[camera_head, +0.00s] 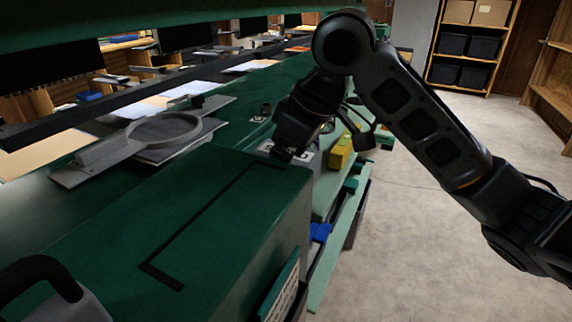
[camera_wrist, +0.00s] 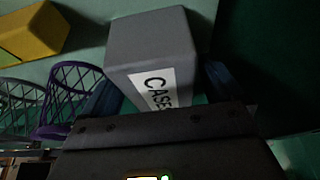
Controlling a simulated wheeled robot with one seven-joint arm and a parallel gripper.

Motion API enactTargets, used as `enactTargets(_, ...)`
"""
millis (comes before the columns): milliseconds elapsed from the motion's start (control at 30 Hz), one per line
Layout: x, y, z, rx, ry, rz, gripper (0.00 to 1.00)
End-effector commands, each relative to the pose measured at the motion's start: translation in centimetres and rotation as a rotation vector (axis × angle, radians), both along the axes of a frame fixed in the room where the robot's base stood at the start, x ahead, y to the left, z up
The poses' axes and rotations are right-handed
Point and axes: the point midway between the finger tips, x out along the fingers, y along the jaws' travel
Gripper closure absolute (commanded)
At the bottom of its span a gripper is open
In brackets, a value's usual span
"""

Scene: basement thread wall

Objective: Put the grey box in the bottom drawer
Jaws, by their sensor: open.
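The grey box (camera_wrist: 152,48) with a white label reading "CASE" fills the middle of the wrist view. My gripper (camera_wrist: 160,92) is open, with one dark finger on each side of the box; I cannot tell if they touch it. In the head view the gripper (camera_head: 285,153) points down at the far end of the green cabinet top. The grey box (camera_head: 308,158) shows only partly there, behind the gripper and the cabinet. I cannot make out the bottom drawer in either view.
A yellow box (camera_head: 341,153) stands just right of the grey box. A purple mesh basket (camera_wrist: 70,95) is close by in the wrist view. The large green cabinet (camera_head: 225,230) blocks the near side. Open floor (camera_head: 420,250) lies to the right.

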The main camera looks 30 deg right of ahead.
Motion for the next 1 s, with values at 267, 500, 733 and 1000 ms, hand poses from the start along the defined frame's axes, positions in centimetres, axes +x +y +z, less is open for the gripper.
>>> enactTargets(267,0.00,0.01,-0.25,0.001,0.001,-0.001,0.06)
enactTargets(500,-0.01,0.00,-0.24,0.000,0.000,-0.001,0.15)
enactTargets(733,-0.01,0.00,-0.24,0.000,0.001,-0.001,0.37)
enactTargets(1000,-0.02,0.00,-0.23,0.000,0.001,-0.001,0.63)
